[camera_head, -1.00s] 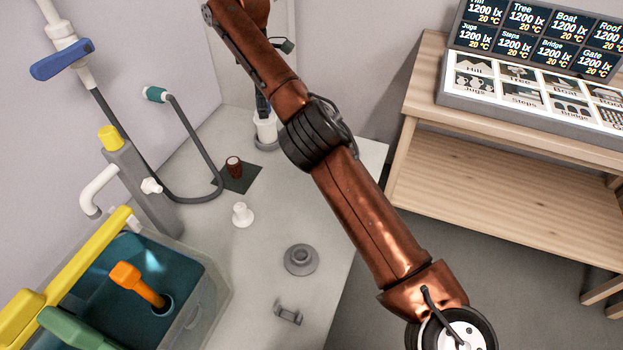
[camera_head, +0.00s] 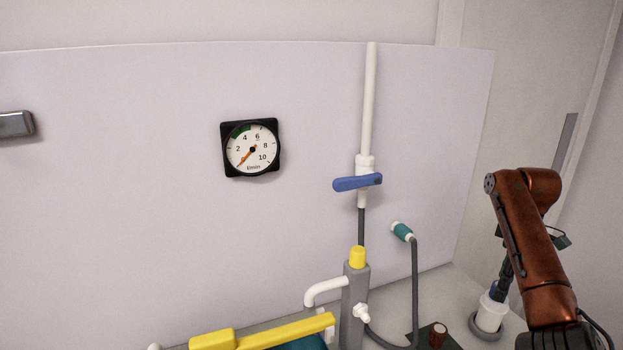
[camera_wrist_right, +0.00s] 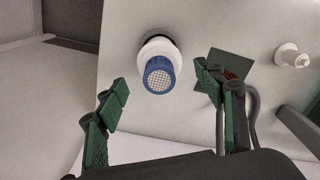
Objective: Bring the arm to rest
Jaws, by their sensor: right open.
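My right arm comes in at the right of the head view, bent, with its gripper (camera_head: 505,281) pointing down just above a white cylinder (camera_head: 488,318) with a blue top, standing in a grey ring base. In the right wrist view the gripper's green-padded fingers (camera_wrist_right: 164,90) are spread wide. The white cylinder (camera_wrist_right: 158,48) with its blue mesh-patterned end (camera_wrist_right: 158,78) shows between them in the picture, with clear gaps on both sides. The fingers hold nothing. My left gripper is in neither view.
A round gauge (camera_head: 251,149) hangs on the wall, its orange needle near the low end. A blue valve lever (camera_head: 357,182) lies across a white pipe. A grey post with a yellow cap (camera_head: 357,257), a teal-ended hose (camera_head: 402,231) and a brown cylinder (camera_head: 438,335) are left of my arm.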

